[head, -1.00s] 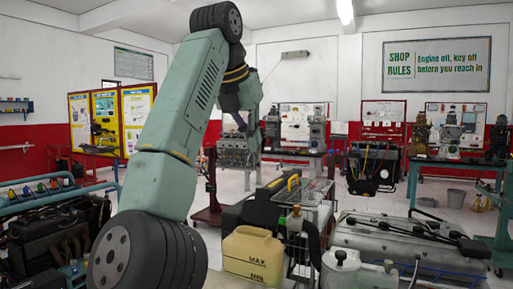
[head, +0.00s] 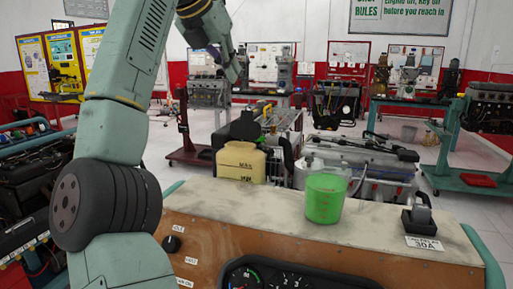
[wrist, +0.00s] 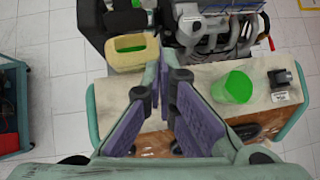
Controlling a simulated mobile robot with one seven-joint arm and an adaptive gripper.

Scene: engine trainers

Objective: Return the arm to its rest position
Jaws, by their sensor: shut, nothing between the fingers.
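My arm rises on the left of the head view and bends over at the top, with my gripper (head: 236,72) hanging down in front of the far engines. In the wrist view my gripper (wrist: 163,62) points away from the camera with its purple-padded fingertips together and nothing between them. The rest position itself is not marked in the frames.
Batteries (head: 30,180) sit on a cart at left.

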